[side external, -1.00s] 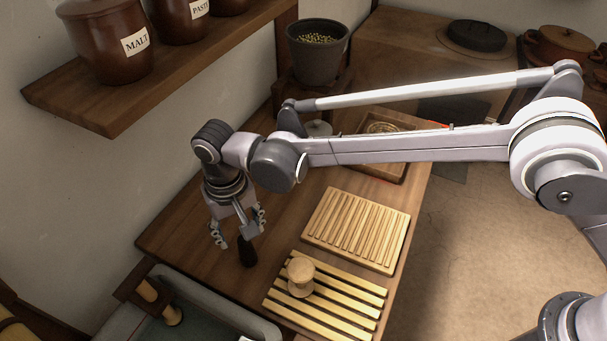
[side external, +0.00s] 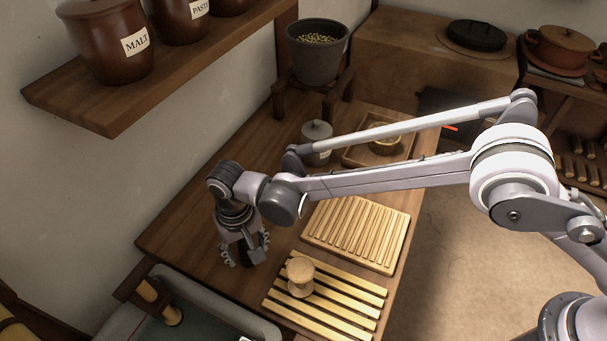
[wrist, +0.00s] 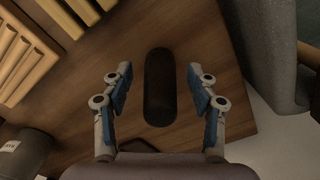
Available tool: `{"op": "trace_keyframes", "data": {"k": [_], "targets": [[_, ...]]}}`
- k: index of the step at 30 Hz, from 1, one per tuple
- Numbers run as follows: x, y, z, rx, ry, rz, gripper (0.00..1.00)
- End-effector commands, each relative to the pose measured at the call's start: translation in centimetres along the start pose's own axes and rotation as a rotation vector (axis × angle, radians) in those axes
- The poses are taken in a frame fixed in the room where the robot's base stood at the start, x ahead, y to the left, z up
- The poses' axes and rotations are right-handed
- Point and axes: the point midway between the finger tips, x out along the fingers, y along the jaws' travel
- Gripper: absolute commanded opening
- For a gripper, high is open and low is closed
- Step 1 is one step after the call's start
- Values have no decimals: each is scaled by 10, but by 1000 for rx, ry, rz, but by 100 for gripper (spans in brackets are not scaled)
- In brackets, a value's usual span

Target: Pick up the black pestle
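The black pestle (wrist: 159,88) is on the wooden table and shows between my gripper's two fingers in the wrist view. In the side external view only a dark bit of the pestle (side external: 246,256) shows, mostly hidden behind the fingers. My gripper (side external: 243,259) points down over the table with its fingers low around the pestle. In the wrist view my gripper (wrist: 160,88) is open, with a gap between each blue finger pad and the pestle. I cannot tell the exact height of the fingertips.
A slatted rack (side external: 345,312) with a wooden spool-shaped piece (side external: 301,276) stands to the right of my gripper. A ridged board (side external: 357,234) lies behind it. A lidded grey jar (side external: 317,142) and a tray (side external: 352,155) with a bowl (side external: 385,146) are farther back. A shelf (side external: 150,75) overhangs at left.

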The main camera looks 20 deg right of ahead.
Motion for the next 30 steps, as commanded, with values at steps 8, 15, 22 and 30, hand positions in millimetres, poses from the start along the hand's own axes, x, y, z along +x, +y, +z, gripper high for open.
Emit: {"op": "trace_keyframes", "data": {"k": [8,15,22,30], "targets": [[0,0,0,0,0,0,0],[-1,0,0,0,0,0,0],[-13,0,0,0,0,0,0],[-54,22,-3,4,0,1,0]]}}
